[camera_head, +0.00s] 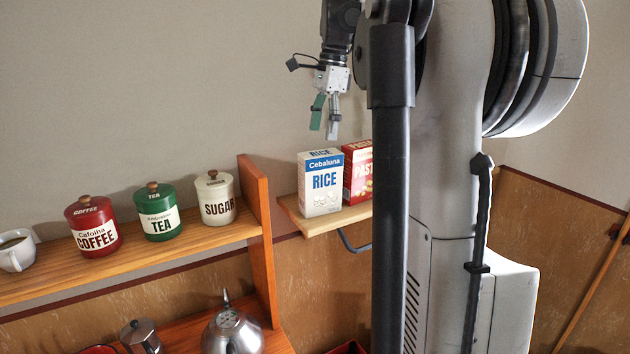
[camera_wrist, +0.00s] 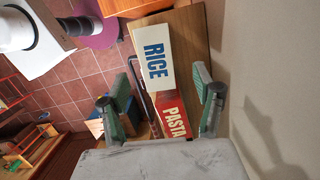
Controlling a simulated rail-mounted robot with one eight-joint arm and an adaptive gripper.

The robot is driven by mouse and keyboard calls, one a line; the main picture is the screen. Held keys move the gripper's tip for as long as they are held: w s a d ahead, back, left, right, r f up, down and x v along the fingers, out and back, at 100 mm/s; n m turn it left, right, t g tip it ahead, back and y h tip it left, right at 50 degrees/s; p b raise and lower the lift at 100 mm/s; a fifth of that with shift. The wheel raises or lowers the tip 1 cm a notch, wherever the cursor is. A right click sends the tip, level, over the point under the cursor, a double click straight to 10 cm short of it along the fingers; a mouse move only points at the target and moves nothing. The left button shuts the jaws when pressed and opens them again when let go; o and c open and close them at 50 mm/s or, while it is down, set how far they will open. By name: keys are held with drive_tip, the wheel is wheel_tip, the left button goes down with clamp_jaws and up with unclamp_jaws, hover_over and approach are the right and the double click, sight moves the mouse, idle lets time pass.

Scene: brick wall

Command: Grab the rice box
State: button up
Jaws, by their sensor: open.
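The rice box (camera_head: 320,184) is white and blue and stands upright on a small wooden wall shelf (camera_head: 297,218) in the head view. Its top shows in the wrist view (camera_wrist: 153,58). The red pasta box (camera_head: 357,172) stands close beside it to the right, partly hidden behind my column; it also shows in the wrist view (camera_wrist: 172,115). My gripper (camera_head: 324,128) hangs above the boxes, open and empty, with green and grey fingers pointing down. In the wrist view, the fingers (camera_wrist: 170,88) are spread on either side of the two boxes. The gripper appears apart from both boxes.
A wooden rack at left holds a coffee canister (camera_head: 92,226), a tea canister (camera_head: 158,211), a sugar canister (camera_head: 215,198) and a white cup (camera_head: 17,250). Its upright end board (camera_head: 257,215) is near the small shelf. A kettle (camera_head: 232,332) and moka pot (camera_head: 141,337) stand below.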

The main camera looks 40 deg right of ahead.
sight(319, 153)
drive_tip(key=f, duration=0.4)
drive_tip(key=a+f, duration=0.1)
drive_tip(key=f, duration=0.1)
drive_tip(key=shift+w+p, duration=0.15)
drive_tip(key=shift+p, duration=0.25)
drive_tip(key=shift+s+a+f+p, duration=0.15)
drive_tip(key=shift+f+p, duration=0.3)
drive_tip(key=shift+f, duration=0.8)
drive_tip(key=shift+s+a+f+p, duration=0.1)
drive_tip(key=shift+f+p, duration=0.3)
drive_tip(key=shift+f, duration=1.15)
drive_tip(key=shift+f, duration=0.25)
clamp_jaws()
